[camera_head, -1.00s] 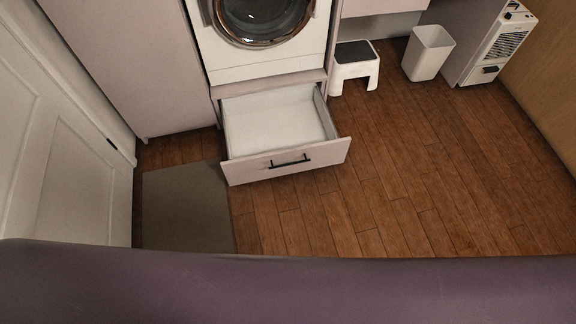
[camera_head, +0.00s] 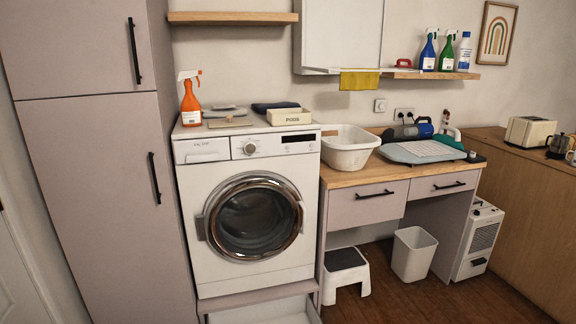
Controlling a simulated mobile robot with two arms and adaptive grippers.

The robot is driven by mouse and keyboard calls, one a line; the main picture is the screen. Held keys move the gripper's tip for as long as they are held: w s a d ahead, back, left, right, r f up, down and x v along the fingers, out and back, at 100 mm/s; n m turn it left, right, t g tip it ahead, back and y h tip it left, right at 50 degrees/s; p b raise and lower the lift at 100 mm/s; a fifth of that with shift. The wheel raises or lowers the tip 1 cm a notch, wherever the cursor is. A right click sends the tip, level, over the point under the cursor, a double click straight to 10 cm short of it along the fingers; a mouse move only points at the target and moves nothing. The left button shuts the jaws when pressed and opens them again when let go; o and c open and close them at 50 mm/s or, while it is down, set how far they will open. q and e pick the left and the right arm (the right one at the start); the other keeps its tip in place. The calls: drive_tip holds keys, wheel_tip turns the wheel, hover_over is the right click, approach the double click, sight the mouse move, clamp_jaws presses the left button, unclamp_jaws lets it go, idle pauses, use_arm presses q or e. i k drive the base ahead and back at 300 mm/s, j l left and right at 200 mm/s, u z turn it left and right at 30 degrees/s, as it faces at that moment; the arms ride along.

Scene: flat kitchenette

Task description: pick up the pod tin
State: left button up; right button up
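The pod tin (camera_head: 289,117) is a low cream box with dark lettering on its front. It sits on top of the white washing machine (camera_head: 247,215), near the front right of the top. Its front faces me and nothing covers it. Neither of my grippers is in view.
An orange spray bottle (camera_head: 190,98), a flat grey item (camera_head: 229,123) and a dark folded cloth (camera_head: 275,106) share the washer top. A white basket (camera_head: 348,147) stands to the right on the counter. An open drawer (camera_head: 265,311) juts out below the washer; a step stool (camera_head: 345,272) stands beside it.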

sight(296, 116)
drive_tip(key=u, duration=0.3)
drive_tip(key=i+l+u, duration=0.1)
drive_tip(key=l+u, duration=1.2)
drive_tip(key=l, duration=0.15)
